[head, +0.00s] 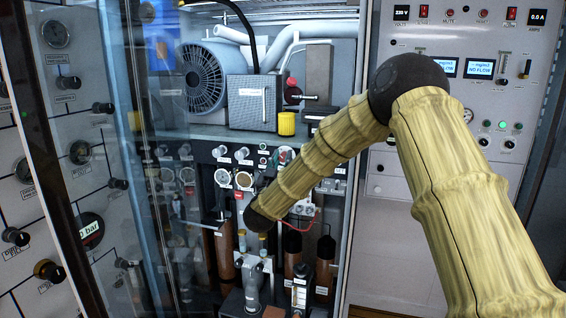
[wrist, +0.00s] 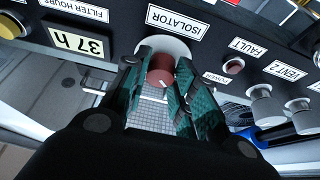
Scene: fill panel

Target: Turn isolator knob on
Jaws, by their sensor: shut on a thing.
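The isolator knob (wrist: 160,68) is dark red and stands on a pale round base below the white ISOLATOR label (wrist: 180,19) in the wrist view. My gripper (wrist: 160,80) has its teal, patterned fingers on either side of the knob and is shut on it. The fingers cover the sides of the knob. A small pale mark shows near the knob's lower edge, but I cannot tell which position it stands for.
The FAULT lamp (wrist: 233,67) and the VENT 2 knob (wrist: 263,92) are to the right. A 37 h display (wrist: 76,41) is to the left. In the head view gauges (head: 222,177), a fan (head: 203,76) and a yellow cap (head: 286,123) crowd the cabinet. A glass door (head: 120,130) stands at left.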

